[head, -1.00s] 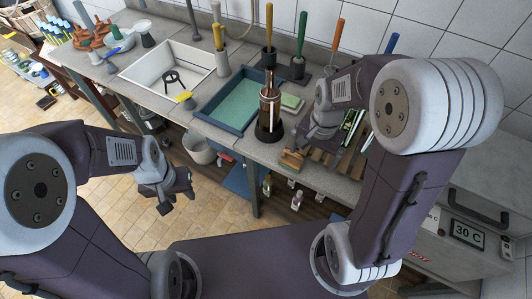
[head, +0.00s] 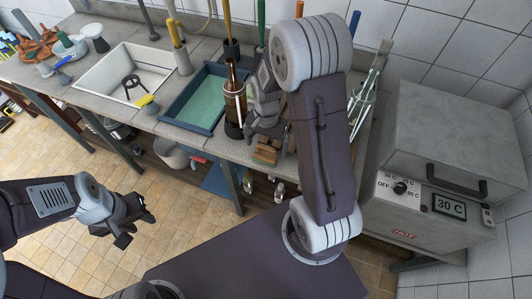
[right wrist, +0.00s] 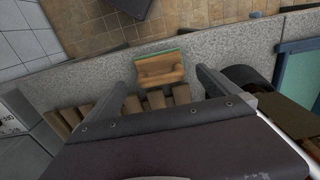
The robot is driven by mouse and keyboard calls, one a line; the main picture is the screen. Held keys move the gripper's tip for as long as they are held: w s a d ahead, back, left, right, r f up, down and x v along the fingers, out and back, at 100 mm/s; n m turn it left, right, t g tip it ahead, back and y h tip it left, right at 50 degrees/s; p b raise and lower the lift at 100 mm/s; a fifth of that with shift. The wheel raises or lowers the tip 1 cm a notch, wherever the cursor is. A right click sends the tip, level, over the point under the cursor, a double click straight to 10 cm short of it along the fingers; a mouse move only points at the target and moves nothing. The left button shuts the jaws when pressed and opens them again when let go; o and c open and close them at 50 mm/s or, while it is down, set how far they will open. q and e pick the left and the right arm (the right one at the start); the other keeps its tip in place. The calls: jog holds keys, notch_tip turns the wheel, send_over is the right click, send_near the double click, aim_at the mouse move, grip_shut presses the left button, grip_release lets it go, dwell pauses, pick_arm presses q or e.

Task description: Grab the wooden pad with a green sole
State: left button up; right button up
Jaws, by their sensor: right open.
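The wooden pad with a green sole (right wrist: 160,70) lies near the counter's front edge, with a green strip along its edge toward the floor in the right wrist view. It also shows in the head view (head: 266,153), just below my right gripper (head: 268,132). In the right wrist view my right gripper (right wrist: 165,82) is open and empty, its two fingers apart to either side of the pad's near end. The pad seems clear of both fingers. My left gripper (head: 136,220) hangs over the floor at the left, open and empty.
Several wooden pieces (right wrist: 70,120) lie close behind the pad. A white sink (head: 122,72) is farther left. A grey heater box (head: 450,140) stands at the right.

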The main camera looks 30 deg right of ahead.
aim_at(266, 154)
notch_tip(266, 154, down, 3)
jog(key=shift+s+a+f, duration=0.1)
jog(key=shift+s, duration=0.05)
jog(key=shift+f, duration=0.5)
jog(key=c, duration=1.5)
jog(key=shift+o, duration=0.2)
jog(key=r, duration=0.4)
jog(key=shift+w+r, duration=0.25)
jog(key=s+d+r, duration=0.5)
jog(key=s+r, duration=0.1)
jog(key=s, duration=0.5)
jog(key=shift+r, duration=0.35)
